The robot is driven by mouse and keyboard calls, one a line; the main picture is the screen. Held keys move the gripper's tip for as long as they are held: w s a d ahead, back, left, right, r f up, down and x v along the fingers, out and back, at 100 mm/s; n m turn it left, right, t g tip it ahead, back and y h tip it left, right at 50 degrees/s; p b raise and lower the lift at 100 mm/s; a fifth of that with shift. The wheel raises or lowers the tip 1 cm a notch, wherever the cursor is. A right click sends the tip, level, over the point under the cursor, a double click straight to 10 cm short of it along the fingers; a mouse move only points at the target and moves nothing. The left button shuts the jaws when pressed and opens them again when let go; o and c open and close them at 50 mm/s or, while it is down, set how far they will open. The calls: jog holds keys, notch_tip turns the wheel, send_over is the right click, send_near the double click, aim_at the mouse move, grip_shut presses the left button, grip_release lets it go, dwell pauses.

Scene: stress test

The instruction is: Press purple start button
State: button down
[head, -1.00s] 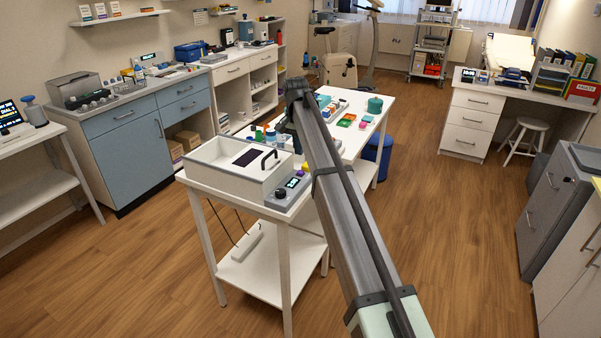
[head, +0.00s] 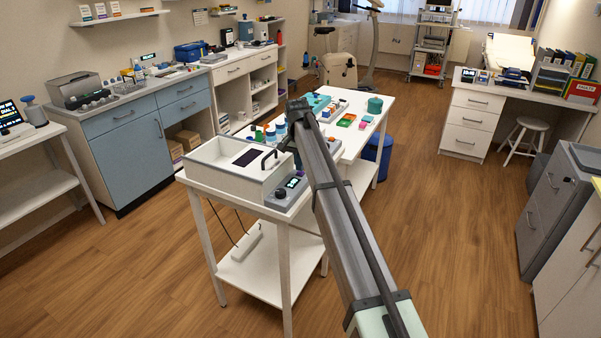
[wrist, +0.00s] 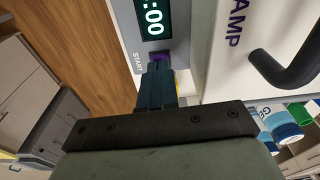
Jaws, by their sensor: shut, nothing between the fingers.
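The grey control unit (head: 287,194) sits at the front edge of the white table in the head view, with a lit display and a dark knob. In the wrist view its display (wrist: 152,18) reads 0:00 at the end. The purple start button (wrist: 159,57) shows beside the START label, partly hidden by my fingertips. My gripper (wrist: 158,68) is shut and empty, its tips right at the button. I cannot tell whether they touch or press it.
A white lidded box (head: 222,173) with a dark handle (wrist: 285,70) stands right beside the control unit. Its side carries purple lettering ending in AMP. Bottles with blue and green caps (wrist: 285,122) stand near the box. Small coloured trays (head: 346,120) lie farther back on the table.

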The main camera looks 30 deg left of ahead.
jog(key=shift+f, duration=0.2)
jog(key=shift+f, duration=0.5)
jog(key=shift+s+d+r, duration=0.1)
jog(key=shift+s+r, duration=0.15)
jog(key=shift+s, duration=0.55)
jog(key=shift+s+r, duration=0.25)
jog(key=shift+s, duration=0.5)
notch_tip(320, 180, up, 14)
jog(key=s, duration=0.1)
jog(key=shift+s, duration=0.15)
jog(key=shift+f, duration=0.15)
